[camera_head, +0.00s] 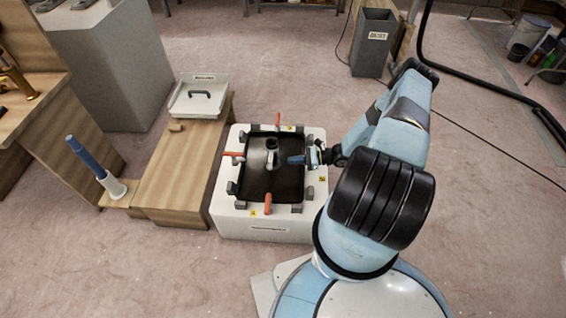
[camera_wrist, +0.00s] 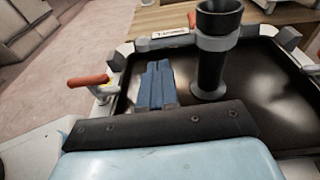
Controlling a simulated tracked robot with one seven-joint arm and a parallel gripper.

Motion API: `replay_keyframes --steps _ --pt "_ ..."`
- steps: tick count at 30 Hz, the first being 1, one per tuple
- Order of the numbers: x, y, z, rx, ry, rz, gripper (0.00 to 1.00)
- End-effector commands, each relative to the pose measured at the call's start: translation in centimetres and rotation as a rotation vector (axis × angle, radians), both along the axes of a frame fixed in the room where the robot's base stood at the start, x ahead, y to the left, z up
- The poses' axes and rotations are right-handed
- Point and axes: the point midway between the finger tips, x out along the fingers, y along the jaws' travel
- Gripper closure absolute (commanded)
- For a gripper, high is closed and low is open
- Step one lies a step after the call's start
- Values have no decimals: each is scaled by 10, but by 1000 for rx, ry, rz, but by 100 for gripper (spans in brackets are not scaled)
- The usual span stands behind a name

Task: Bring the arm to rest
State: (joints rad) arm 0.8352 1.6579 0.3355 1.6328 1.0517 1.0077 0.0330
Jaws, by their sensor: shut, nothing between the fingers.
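My arm reaches from the right over a white block with a dark recessed panel (camera_head: 262,184). My gripper (camera_head: 292,160) is shut and empty above the right part of that panel. In the wrist view its blue fingers (camera_wrist: 155,84) are together over the dark panel (camera_wrist: 265,92). A dark upright cylinder with a collar (camera_wrist: 212,65) stands on the panel just right of the fingers, apart from them. In the head view the fitting (camera_head: 272,150) shows left of my gripper.
Orange-handled clamps (camera_head: 234,155) and grey blocks ring the panel. A wooden bench (camera_head: 180,170) with a white tray (camera_head: 200,95) stands left. A blue-handled tool (camera_head: 85,157) stands upright further left. A grey bin (camera_head: 373,45) stands behind. Floor at right is mostly open, with a cable.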

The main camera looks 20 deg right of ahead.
Motion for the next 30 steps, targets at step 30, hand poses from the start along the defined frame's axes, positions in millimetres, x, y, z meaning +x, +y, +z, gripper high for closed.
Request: replay_keyframes --steps 30 --pt "-11 -74 56 -82 -49 98 100"
